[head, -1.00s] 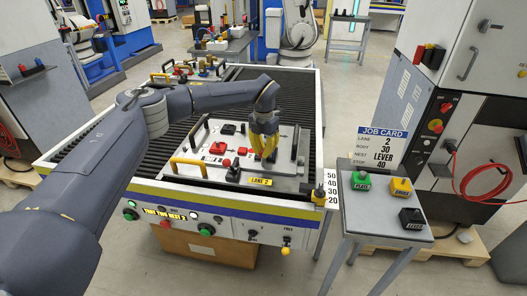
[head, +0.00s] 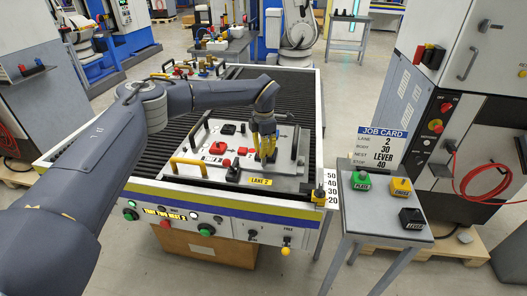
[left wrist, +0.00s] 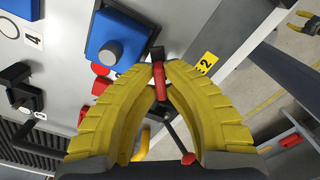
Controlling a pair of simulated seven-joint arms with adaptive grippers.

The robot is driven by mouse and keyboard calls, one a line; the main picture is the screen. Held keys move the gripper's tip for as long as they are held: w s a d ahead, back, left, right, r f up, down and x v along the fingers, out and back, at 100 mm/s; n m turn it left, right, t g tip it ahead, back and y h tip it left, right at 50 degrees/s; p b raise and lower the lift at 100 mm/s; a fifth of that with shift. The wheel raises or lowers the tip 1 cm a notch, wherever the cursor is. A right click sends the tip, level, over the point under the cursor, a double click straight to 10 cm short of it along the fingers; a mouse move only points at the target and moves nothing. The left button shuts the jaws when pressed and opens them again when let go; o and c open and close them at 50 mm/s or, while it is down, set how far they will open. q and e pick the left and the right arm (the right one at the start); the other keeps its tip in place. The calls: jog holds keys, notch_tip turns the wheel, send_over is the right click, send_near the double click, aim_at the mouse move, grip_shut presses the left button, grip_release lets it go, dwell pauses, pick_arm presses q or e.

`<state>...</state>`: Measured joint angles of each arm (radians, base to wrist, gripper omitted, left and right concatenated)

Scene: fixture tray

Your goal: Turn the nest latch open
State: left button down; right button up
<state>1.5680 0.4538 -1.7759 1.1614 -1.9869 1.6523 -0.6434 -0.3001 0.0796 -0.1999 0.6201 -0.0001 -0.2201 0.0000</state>
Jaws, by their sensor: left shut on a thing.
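My left gripper (head: 265,156) points down over the right part of the grey fixture tray (head: 207,181). In the left wrist view its yellow fingers (left wrist: 161,70) close from both sides on a small red handle (left wrist: 159,82), which I take for the nest latch. A black piece sits just beyond the handle, and a thin dark rod with a red tip (left wrist: 188,158) runs below it. The fingers hide much of the latch, so its exact angle is unclear. A blue block (left wrist: 116,42) with a grey round knob lies beside the left finger.
The tray also carries red blocks (head: 218,148), a black block (head: 228,128), a black knob (head: 232,173) and a yellow handle (head: 188,168). A side table (head: 373,239) with green, yellow and black pieces stands at the right, beside the job card (head: 381,147).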

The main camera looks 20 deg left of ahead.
pick_arm(q)
jog(key=shift+m, duration=0.5)
jog(key=m, duration=0.5)
dwell(0.4)
jog(key=shift+m, duration=0.4)
jog(key=c, duration=1.5)
grip_release()
jog(key=shift+r, duration=0.1)
jog(key=shift+r, duration=2.4)
